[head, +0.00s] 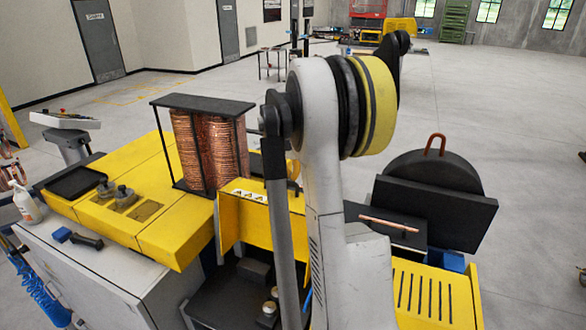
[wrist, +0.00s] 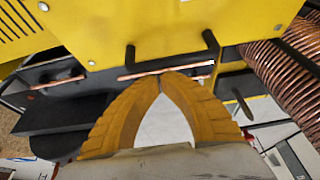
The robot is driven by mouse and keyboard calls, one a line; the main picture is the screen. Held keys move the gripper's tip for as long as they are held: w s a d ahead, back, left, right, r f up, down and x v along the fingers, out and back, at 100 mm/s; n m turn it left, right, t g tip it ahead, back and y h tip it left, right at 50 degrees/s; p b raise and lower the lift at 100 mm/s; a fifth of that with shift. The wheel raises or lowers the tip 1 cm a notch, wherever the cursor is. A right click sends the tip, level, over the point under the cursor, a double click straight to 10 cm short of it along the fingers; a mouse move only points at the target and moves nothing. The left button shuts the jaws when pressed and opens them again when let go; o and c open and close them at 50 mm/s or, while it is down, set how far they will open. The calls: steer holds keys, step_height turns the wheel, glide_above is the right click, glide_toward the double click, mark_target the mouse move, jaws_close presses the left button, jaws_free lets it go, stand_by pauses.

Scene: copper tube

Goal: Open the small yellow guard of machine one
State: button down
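A yellow guard panel (wrist: 130,25) with bolts and black posts fills the top of the wrist view. My gripper (wrist: 160,78) is below its lower edge, its two orange fingers curved together with the tips meeting. I see nothing held between the tips. A thin copper tube (wrist: 190,68) runs across just behind the fingertips; I cannot tell whether they touch it. In the head view, a yellow panel with warning triangles (head: 229,222) stands on the machine, partly covered by my arm. My gripper is hidden there.
Copper coils (head: 205,150) stand in a black frame at left. A black plate (head: 435,210) with a red-brown handle is at right, beside a copper tube (head: 388,224). A spray bottle (head: 25,203) stands on the grey cabinet. Open floor lies beyond the machine.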

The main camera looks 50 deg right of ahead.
steer(key=shift+w+d+f, duration=0.1)
steer(key=h+b, duration=0.3)
steer(key=b, duration=0.1)
glide_toward(280, 201)
steer(key=shift+t, duration=0.3)
steer(key=x, duration=0.4)
steer(key=shift+s+d+f, duration=0.2)
steer(key=shift+d+f, duration=0.05)
steer(key=shift+f, duration=0.1)
steer(key=shift+r, duration=0.1)
